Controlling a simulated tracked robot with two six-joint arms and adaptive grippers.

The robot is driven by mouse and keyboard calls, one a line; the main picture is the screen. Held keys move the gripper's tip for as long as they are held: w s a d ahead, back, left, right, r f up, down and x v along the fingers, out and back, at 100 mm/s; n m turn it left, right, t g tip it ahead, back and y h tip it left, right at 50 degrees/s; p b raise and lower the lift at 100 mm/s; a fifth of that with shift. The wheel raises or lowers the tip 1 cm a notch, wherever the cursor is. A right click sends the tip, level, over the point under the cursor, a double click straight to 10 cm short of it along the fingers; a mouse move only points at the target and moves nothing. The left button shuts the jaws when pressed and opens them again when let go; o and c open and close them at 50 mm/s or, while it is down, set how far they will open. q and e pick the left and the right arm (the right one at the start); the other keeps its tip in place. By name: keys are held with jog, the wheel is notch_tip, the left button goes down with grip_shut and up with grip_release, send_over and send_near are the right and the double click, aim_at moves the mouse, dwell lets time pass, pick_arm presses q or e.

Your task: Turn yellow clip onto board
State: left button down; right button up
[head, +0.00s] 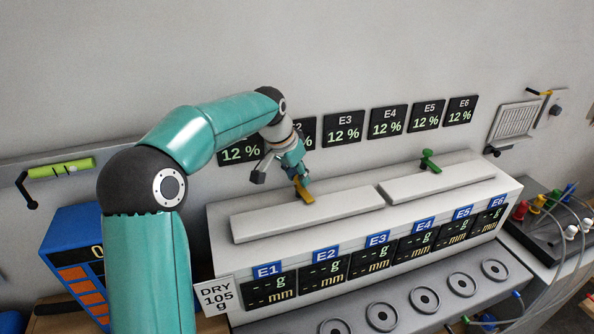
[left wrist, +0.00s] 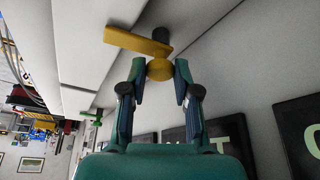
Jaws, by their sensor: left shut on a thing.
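The yellow clip (head: 304,194) is at the back edge of the left white board (head: 265,222). In the left wrist view the yellow clip (left wrist: 135,42) has a flat bar, a round knob and a dark post behind. Its bar reaches across the board's edge and over the board; I cannot tell whether it touches. My left gripper (head: 299,180) is shut on the knob, with one finger on each side, as the left wrist view shows (left wrist: 160,72). My right gripper is in neither view.
A green clip (head: 429,161) sits on the right white board (head: 450,181). Both boards lie on a grey unit with displays E1 to E6 in front. A sign (head: 215,297) reads DRY 105 g. Wall displays (head: 343,129) are close behind my gripper.

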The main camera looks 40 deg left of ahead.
pick_arm(q)
jog(key=shift+w+a+r+m+h+p, duration=0.15)
jog(key=shift+m+h+p, duration=0.15)
jog(key=shift+m, duration=0.5)
jog(key=c, duration=0.8)
grip_release()
jog(key=shift+c, duration=0.2)
jog(key=v, duration=1.1)
jog(key=shift+s+r, duration=0.2)
jog(key=shift+r, duration=0.1)
